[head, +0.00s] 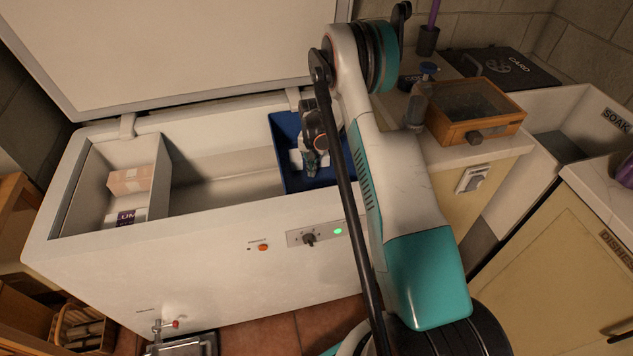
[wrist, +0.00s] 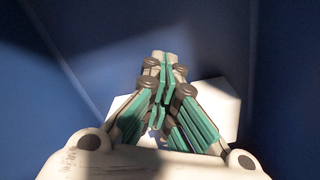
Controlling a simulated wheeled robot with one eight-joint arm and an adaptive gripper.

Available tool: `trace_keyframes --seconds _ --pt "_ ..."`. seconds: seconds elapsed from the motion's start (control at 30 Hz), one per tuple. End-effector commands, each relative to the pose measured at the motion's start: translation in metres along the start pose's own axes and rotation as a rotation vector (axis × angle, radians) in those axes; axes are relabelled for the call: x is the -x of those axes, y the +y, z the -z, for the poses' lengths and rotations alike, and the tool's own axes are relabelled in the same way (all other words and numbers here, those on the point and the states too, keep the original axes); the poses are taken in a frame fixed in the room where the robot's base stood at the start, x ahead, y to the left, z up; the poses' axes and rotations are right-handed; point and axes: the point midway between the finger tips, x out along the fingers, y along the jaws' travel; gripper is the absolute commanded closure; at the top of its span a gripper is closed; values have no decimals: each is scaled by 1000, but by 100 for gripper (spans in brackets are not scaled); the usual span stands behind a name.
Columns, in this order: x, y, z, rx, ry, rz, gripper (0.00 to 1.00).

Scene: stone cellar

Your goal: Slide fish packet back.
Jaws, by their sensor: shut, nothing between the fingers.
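My gripper (head: 311,166) reaches down into the blue bin (head: 285,135) at the right end of the open chest freezer. Its fingers are shut and empty in the wrist view (wrist: 164,62). A flat white packet (wrist: 216,96) lies on the blue floor below and around the fingers, partly hidden by them. A small part of its white surface (head: 295,157) shows beside the fingers in the head view. I read no label on it, so I cannot tell that it is the fish packet. Whether the fingertips touch it is unclear.
The freezer's middle (head: 225,175) looks empty. The raised lid (head: 190,45) stands behind. A wooden box with a glass top (head: 478,108) sits on the counter at right.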

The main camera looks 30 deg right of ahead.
Motion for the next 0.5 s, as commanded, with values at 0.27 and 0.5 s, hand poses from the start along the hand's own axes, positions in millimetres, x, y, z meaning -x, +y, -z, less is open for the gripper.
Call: trace_keyframes --seconds 0.27,0.5 --pt "0 -6 11 0 0 0 100" --pt "0 -12 21 0 0 0 100"
